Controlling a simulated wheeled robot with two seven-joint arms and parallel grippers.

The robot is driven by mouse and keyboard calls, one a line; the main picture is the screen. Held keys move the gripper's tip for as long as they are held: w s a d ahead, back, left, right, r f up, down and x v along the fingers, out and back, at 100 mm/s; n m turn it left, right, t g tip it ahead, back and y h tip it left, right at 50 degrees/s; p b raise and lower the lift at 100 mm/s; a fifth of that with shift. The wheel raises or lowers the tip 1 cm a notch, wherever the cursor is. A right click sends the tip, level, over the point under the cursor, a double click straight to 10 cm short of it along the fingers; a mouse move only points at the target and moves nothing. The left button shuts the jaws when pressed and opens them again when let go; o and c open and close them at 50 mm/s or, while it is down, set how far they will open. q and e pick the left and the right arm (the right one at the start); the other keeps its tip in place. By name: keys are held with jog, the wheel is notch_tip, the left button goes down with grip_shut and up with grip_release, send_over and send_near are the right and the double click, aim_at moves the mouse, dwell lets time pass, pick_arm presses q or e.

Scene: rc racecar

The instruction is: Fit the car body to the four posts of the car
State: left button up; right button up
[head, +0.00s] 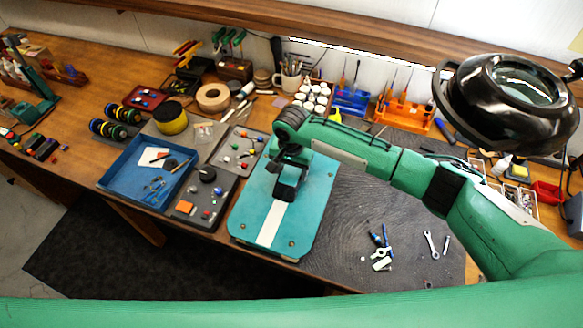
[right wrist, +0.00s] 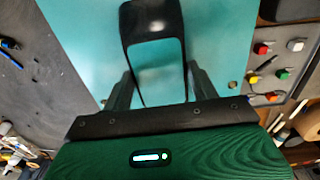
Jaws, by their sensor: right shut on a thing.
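The car body (head: 257,218) is a flat teal panel with rounded corners and a white lengthwise stripe. Small round spots show near its corners; I cannot tell whether they are holes or post tips. It also fills much of the right wrist view (right wrist: 85,45). A black frame-like part (right wrist: 152,22) rises from its middle. My right gripper (right wrist: 160,88) is shut on this part, one finger on each side; in the head view the gripper (head: 288,182) is over the panel's middle. The car and posts are not visible, nor any gap under the panel. My left gripper is out of view.
A blue tray (head: 108,187) and grey parts trays (head: 223,213) stand close left of the body. Tools (head: 381,247) and wrenches (head: 431,244) lie on the dark mat (head: 340,257) to the right. A magnifier lamp (head: 510,100) hangs at upper right.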

jog(key=shift+f, duration=0.45)
jog(key=o, duration=1.1)
jog(key=shift+c, duration=0.2)
jog(key=shift+r+b, duration=0.35)
jog(key=shift+r, duration=0.2)
notch_tip(320, 180, up, 13)
jog(key=b, duration=0.4)
jog(key=shift+f, duration=0.1)
